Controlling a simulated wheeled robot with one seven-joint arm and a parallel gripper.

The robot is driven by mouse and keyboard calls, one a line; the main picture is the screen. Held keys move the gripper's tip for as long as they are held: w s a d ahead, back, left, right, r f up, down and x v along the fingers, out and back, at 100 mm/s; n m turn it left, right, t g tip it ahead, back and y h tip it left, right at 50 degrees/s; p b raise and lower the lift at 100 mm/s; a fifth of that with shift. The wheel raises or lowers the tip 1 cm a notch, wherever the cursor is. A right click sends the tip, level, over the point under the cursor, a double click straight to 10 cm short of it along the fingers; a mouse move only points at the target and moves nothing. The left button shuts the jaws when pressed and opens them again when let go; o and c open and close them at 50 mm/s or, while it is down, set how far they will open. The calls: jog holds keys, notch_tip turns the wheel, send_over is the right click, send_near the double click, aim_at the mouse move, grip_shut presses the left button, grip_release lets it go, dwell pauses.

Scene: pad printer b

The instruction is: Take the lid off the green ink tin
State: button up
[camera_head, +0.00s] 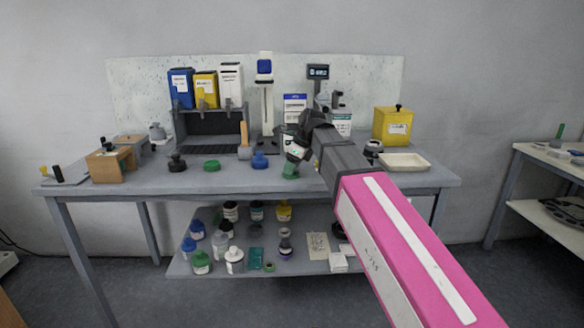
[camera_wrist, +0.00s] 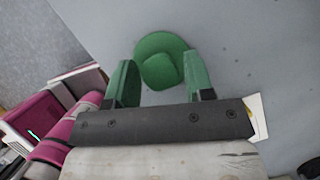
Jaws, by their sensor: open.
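The green ink tin (camera_head: 211,165) stands on the bench between a black tin and a blue tin. It looks low and flat, with no knob on top, unlike its neighbours. My gripper (camera_head: 290,173) is low over the bench, right of the blue tin. In the wrist view a round green lid with a knob (camera_wrist: 162,62) lies just beyond and between my open green fingers (camera_wrist: 164,82), with a gap to each finger. Bare bench surrounds it. In the head view the gripper largely hides this lid, and I cannot tell whether it touches the bench.
The black tin (camera_head: 177,164) and blue tin (camera_head: 260,161) both have knobbed lids. A pad printer (camera_head: 266,105) stands behind. A cream tray (camera_head: 404,162) and yellow box (camera_head: 393,126) are on the right. The bench front (camera_head: 240,181) is clear.

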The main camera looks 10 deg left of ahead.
jog(key=shift+r, duration=1.35)
jog(key=o, duration=0.6)
jog(key=shift+c, duration=0.2)
jog(key=shift+r, duration=0.15)
jog(key=shift+r, duration=1.35)
jog(key=o, duration=0.4)
jog(key=shift+r, duration=0.1)
